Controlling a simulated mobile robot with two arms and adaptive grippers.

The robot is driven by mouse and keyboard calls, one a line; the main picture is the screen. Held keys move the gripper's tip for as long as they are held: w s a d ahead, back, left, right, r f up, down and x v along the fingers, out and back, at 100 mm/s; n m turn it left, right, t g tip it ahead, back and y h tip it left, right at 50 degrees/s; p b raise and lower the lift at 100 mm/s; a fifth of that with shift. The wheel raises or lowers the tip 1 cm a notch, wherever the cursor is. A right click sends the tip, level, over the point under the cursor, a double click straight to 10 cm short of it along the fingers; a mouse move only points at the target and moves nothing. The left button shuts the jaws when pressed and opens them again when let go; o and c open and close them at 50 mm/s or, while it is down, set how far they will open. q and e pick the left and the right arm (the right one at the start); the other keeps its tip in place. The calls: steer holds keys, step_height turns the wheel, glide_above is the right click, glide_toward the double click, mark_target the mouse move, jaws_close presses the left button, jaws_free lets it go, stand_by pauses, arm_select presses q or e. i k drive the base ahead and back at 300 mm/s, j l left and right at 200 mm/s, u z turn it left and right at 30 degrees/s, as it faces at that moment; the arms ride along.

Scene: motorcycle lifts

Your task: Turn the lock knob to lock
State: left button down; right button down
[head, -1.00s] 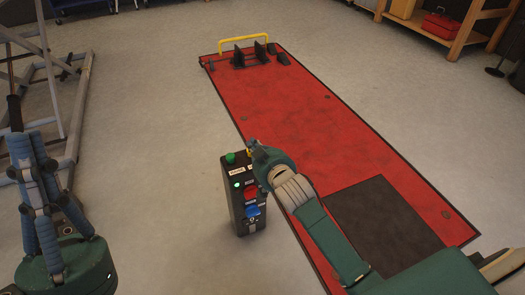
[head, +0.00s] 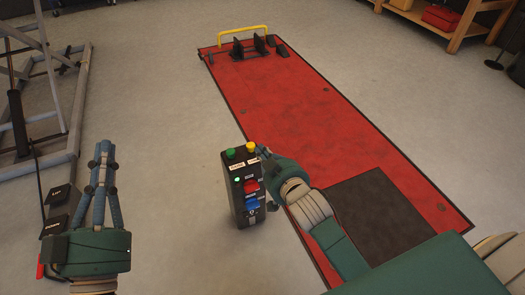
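A black control box (head: 243,195) stands upright beside the left edge of the red lift platform. It has a green button (head: 230,153) and a yellow button (head: 250,146) on top, a lit green lamp, and a red control (head: 251,186) and a blue control (head: 252,205) on its front. Which part is the lock knob is too small to tell. My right gripper (head: 262,152) is close against the box's upper right side; its fingertips are mostly hidden and contact is unclear. My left gripper (head: 103,150) points away from me at the left, apart from the box, with nothing visible in it.
The red lift platform (head: 290,110) runs away from me with a yellow bar (head: 243,32) at its far end. A grey metal frame (head: 60,90) and dark pedals (head: 60,205) are at the left. Floor between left gripper and box is clear.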

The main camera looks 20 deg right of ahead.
mark_target(251, 205)
steer(key=k, duration=1)
